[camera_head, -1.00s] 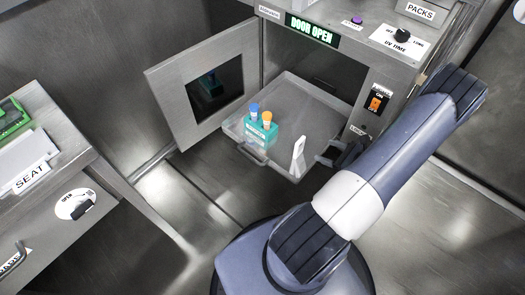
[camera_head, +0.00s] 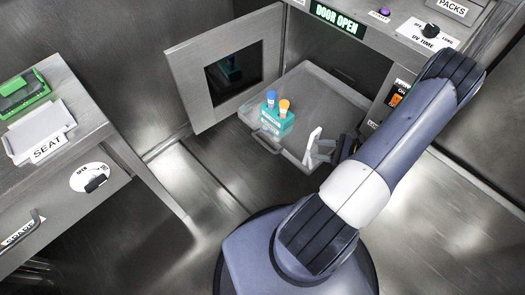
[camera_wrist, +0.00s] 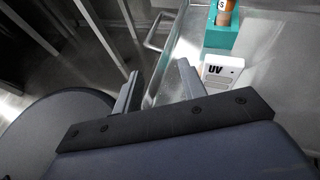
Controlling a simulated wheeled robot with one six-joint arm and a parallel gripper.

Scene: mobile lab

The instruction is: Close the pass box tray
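The pass box tray (camera_head: 327,98) is a grey metal tray pulled out of the pass box opening. Its bar handle (camera_head: 266,142) is on the front edge and also shows in the wrist view (camera_wrist: 153,31). A teal rack (camera_head: 277,122) with a blue-capped and an orange-capped tube stands on the tray. A white UV-labelled block (camera_head: 311,146) stands near the tray's front right corner and also shows in the wrist view (camera_wrist: 222,69). My gripper (camera_head: 322,152) is beside that corner. In the wrist view its fingers (camera_wrist: 157,88) are apart with no object gripped; whether one touches the tray edge is unclear.
The pass box door (camera_head: 190,85) is swung open to the left, and the display (camera_head: 337,20) reads DOOR OPEN. A bench (camera_head: 85,130) with a white seat plate (camera_head: 40,128) and a green holder (camera_head: 24,95) stands at left. Floor is clear before the tray.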

